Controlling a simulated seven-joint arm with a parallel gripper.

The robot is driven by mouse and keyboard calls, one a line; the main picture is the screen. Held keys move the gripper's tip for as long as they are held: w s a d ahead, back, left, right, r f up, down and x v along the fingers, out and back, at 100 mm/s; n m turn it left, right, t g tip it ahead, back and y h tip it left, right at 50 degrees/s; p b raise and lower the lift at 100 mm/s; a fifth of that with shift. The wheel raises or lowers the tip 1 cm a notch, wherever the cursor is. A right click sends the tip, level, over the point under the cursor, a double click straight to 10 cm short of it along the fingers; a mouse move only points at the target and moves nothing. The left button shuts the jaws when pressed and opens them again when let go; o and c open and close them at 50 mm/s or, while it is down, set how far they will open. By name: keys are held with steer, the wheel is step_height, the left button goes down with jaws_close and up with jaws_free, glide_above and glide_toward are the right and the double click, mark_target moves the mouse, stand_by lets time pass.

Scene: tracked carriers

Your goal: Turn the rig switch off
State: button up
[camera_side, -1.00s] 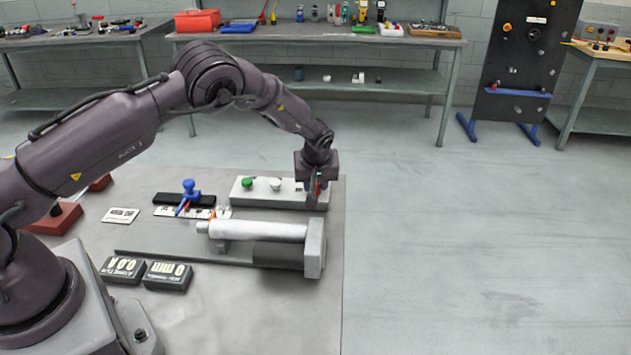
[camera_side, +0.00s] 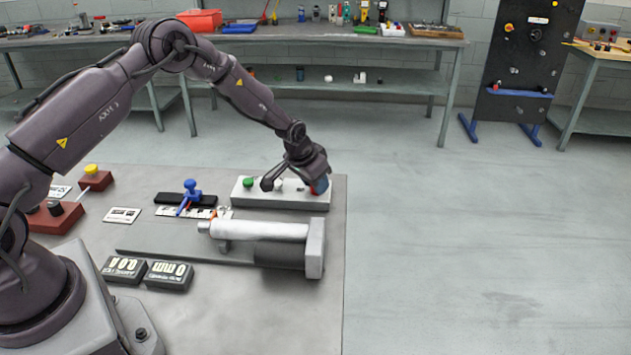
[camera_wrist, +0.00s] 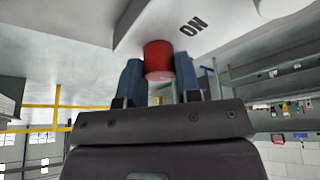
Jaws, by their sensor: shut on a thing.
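A white switch box (camera_side: 275,201) lies at the far right of the grey table, with a green button (camera_side: 247,182) and a white knob (camera_side: 278,183) on top. My gripper (camera_side: 319,186) is at the box's right end, tilted with its fingers pointing down and right. In the wrist view, its two blue fingers (camera_wrist: 158,72) are shut on a red switch handle (camera_wrist: 157,57). The handle meets the white box face beside the black "ON" lettering (camera_wrist: 193,27). In the side view the handle is mostly hidden by my gripper.
A white cylinder rig with an end block (camera_side: 314,248) lies just in front of the box. The floor to the right is clear.

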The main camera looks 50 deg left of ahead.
steer(key=shift+a+m+h, duration=0.1)
steer(key=shift+m+h, duration=0.4)
steer(key=shift+m, duration=0.7)
steer(key=o, duration=0.9)
steer(key=v, duration=1.3)
steer(key=shift+w, duration=0.1)
